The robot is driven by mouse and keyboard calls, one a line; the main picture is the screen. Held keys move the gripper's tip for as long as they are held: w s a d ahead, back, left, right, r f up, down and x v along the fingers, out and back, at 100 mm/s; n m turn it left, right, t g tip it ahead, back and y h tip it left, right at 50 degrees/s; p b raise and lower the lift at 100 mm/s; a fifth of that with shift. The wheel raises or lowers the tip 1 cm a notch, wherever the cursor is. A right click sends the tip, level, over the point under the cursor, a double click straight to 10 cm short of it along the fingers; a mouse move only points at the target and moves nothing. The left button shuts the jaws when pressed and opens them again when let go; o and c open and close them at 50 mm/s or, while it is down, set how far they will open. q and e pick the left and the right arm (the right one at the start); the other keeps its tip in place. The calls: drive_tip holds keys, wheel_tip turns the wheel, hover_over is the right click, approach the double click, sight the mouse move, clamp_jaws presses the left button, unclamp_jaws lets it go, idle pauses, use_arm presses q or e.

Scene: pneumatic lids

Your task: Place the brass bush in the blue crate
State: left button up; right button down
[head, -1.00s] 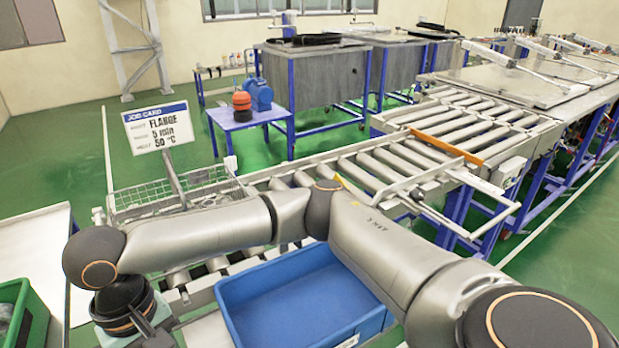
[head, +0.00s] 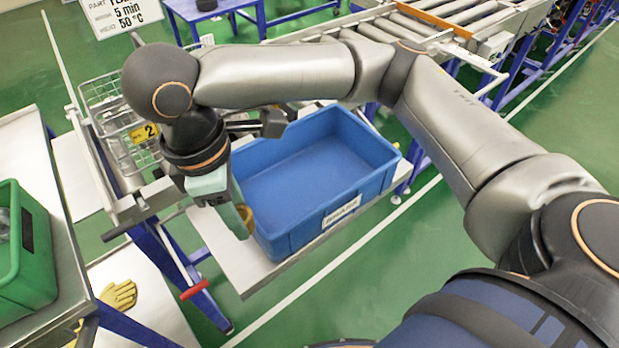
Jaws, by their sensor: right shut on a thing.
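The blue crate (head: 283,222) stands on a metal shelf in the middle of the head view, open at the top, and its visible floor is bare. My right gripper (head: 240,215) hangs just left of the crate's near left corner, pointing down. It is shut on the brass bush (head: 245,213), a small brass-coloured piece showing at the fingertips, partly hidden by the fingers. The bush is outside the crate wall in the picture; whether it touches the wall I cannot tell. My left gripper is not in view.
A green crate (head: 30,262) stands on a table at the left. A wire basket (head: 118,110) with a yellow number tag sits behind my gripper. Yellow gloves (head: 118,295) lie on a low shelf. The roller conveyor (head: 440,30) runs behind.

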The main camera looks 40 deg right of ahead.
drive_tip(key=s+d+r+n+t+b, duration=0.1)
drive_tip(key=s+d+n+t+b, duration=0.2)
drive_tip(key=n, duration=1.2)
drive_tip(key=n+g+b, duration=0.1)
drive_tip(key=n+b, duration=0.2)
drive_tip(key=n, duration=0.2)
approach(284, 202)
drive_tip(key=shift+d+f+y, duration=0.3)
drive_tip(key=shift+f+y, duration=0.1)
drive_tip(key=shift+f, duration=0.2)
drive_tip(key=shift+w+d+f, duration=0.1)
drive_tip(key=shift+w+f, duration=0.1)
drive_tip(key=shift+f, duration=0.15)
drive_tip(key=f, duration=0.3)
drive_tip(key=shift+w+d+f, duration=0.1)
drive_tip(key=shift+w+f, duration=0.1)
drive_tip(key=shift+f, duration=0.1)
drive_tip(key=shift+f, duration=0.15)
